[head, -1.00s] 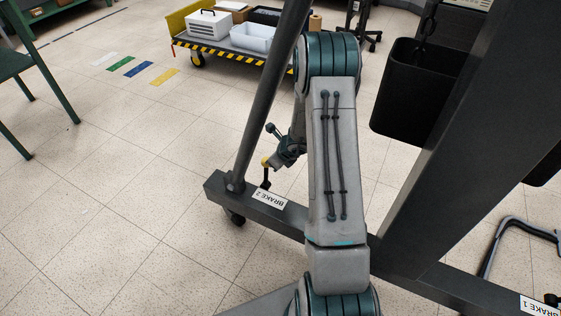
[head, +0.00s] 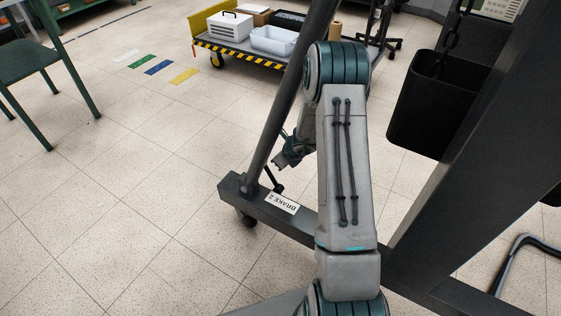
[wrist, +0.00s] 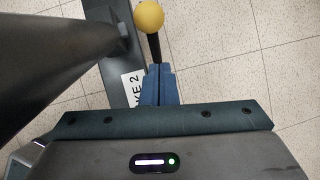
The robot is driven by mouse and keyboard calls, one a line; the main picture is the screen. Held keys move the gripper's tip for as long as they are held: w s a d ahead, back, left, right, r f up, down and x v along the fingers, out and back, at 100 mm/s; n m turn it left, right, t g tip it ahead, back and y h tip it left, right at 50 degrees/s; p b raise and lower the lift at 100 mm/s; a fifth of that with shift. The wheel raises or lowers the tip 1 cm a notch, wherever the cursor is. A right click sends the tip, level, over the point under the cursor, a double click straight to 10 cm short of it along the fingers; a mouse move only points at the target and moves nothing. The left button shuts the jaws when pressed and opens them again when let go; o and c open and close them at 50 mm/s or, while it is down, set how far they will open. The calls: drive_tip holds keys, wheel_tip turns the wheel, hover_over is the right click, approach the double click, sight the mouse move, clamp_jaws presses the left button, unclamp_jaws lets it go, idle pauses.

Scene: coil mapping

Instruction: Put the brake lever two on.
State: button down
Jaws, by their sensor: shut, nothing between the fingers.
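The brake two lever (head: 275,181) is a thin black rod on the dark beam beside the "BRAKE 2" label (head: 282,203). In the head view it leans up and left, and its upper end is hidden behind the slanted post. In the wrist view the lever (wrist: 154,46) shows its yellow ball knob (wrist: 149,16) beyond my fingertips. Its lower part is hidden behind the fingers. My gripper (wrist: 160,69) is shut and empty, with blue fingers together close to the lever; I cannot tell whether they touch it.
The slanted dark post (head: 290,95) stands close left of my arm. A thick frame leg and a black bin (head: 432,105) are at the right. A cart (head: 245,54) with boxes stands behind.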

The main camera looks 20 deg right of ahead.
drive_tip(key=p+v, duration=0.4)
drive_tip(key=v, duration=0.9)
drive_tip(key=shift+s+r, duration=0.15)
drive_tip(key=shift+r, duration=0.2)
